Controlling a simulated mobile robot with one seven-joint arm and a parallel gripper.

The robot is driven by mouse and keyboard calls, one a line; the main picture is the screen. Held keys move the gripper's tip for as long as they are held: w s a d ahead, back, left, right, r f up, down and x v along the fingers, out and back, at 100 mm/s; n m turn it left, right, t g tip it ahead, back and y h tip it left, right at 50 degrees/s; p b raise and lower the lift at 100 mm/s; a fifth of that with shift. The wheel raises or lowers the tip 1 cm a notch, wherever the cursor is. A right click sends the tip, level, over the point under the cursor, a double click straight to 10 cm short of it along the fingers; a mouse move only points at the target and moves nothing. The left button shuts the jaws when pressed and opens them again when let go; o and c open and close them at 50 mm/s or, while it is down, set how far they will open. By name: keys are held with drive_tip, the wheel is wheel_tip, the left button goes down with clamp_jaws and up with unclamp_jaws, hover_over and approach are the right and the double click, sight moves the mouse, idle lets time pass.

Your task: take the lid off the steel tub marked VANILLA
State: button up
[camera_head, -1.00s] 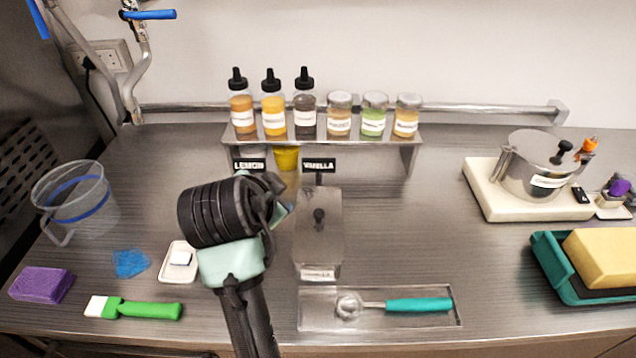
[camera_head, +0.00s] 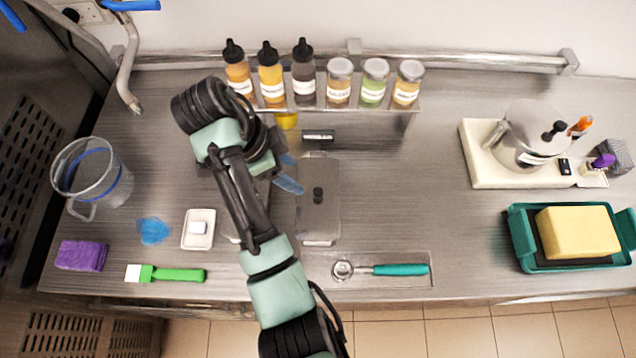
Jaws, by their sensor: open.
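The VANILLA tub (camera_head: 318,232) is a long steel tub on the counter, right of my arm. Its steel lid (camera_head: 319,170) is on, with a black knob (camera_head: 318,195) in the middle. The sign behind it is too foreshortened to read now; it read VANILLA earlier. My gripper (camera_head: 287,173) shows two bluish fingers, spread apart and empty, just left of the lid and apart from the knob. Its height above the counter is hard to tell. My arm covers most of the neighbouring tub (camera_head: 232,232), at the place marked LEMON earlier.
A shelf (camera_head: 365,112) of bottles and jars stands behind the tubs. A scoop with a teal handle (camera_head: 400,269) lies on a clear tray in front. A clear jug (camera_head: 92,178) stands left, a pot (camera_head: 525,140) and a teal tray (camera_head: 520,240) right.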

hover_over(316, 191)
drive_tip(key=a, duration=0.3)
drive_tip(key=f, duration=0.5)
drive_tip(key=shift+s+d+f, duration=0.2)
drive_tip(key=shift+s, duration=0.2)
drive_tip(key=shift+s+d+f+p, duration=0.1)
drive_tip(key=shift+d+f+p, duration=0.3)
drive_tip(key=shift+f, duration=0.25)
drive_tip(key=p+x, duration=0.1)
drive_tip(key=x, duration=0.3)
drive_tip(key=shift+f, duration=0.15)
clamp_jaws()
